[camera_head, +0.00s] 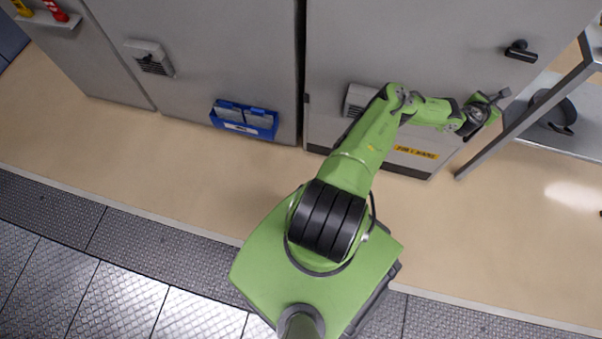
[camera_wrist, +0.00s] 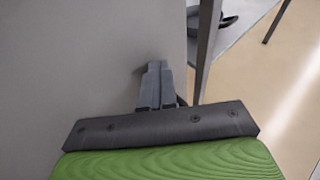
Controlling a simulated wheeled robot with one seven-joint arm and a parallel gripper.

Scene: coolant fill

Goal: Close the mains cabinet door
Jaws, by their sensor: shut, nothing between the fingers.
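The mains cabinet door (camera_head: 410,45) is a large grey panel, with a black handle (camera_head: 520,51) near its upper right and a yellow label (camera_head: 415,152) low down. I cannot tell how far it stands ajar. My gripper (camera_head: 489,103) is at the door's right side, below the handle. In the wrist view my gripper (camera_wrist: 155,75) is shut and empty, with its fingertips at the grey door face (camera_wrist: 80,60) close to its right edge. Whether they touch it is unclear. My arm hides part of the door's lower half.
A metal-framed shelf or bench (camera_head: 535,100) with a dark pan-like object (camera_head: 553,110) stands close to the right of the door. More grey cabinets (camera_head: 220,50) stand to the left, one with a blue bin (camera_head: 244,119). The beige floor (camera_head: 500,225) in front is clear.

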